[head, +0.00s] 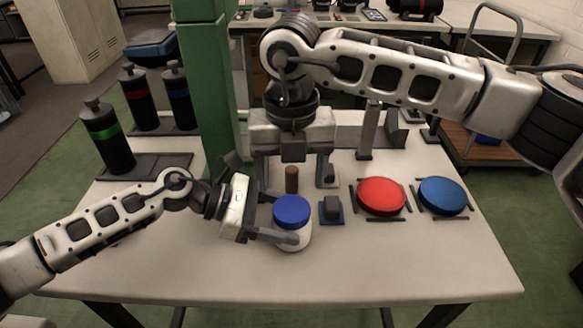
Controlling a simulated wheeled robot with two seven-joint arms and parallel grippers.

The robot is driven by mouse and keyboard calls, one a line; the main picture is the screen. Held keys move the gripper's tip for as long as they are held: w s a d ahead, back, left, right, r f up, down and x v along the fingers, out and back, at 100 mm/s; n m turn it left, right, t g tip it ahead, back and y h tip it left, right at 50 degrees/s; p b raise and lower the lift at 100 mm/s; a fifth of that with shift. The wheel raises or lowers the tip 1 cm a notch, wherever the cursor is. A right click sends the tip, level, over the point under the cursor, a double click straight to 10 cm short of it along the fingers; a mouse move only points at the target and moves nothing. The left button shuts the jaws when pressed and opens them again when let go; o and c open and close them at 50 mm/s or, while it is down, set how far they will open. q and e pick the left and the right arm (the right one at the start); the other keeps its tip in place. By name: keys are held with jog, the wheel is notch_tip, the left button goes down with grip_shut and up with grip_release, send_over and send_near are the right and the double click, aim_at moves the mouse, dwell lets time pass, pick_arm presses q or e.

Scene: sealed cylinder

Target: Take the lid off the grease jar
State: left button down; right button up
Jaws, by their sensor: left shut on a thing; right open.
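The grease jar (295,240) is a white jar standing upright on the table, with a blue lid (291,209) on top. My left gripper (288,236) is shut on the jar's body from the left, below the lid. My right gripper (296,180) points down, open, above and behind the jar. Its fingers are spread to either side of a small brown cylinder that stands behind the jar. I cannot tell how high the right fingers are above the table.
A small dark block (332,208) sits just right of the jar. Farther right lie a red disc (382,196) and a blue disc (443,195). A green post (207,90) and several dark bottles (107,138) stand at the back left. The table (400,265) is clear in front.

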aim_at(292, 208)
jog(key=m, duration=0.1)
jog(key=r+m, duration=0.1)
jog(key=m, duration=0.3)
jog(key=shift+r, duration=0.25)
jog(key=shift+f, duration=3.9)
jog(key=c, duration=0.9)
jog(key=shift+o, duration=0.2)
jog(key=n, duration=1)
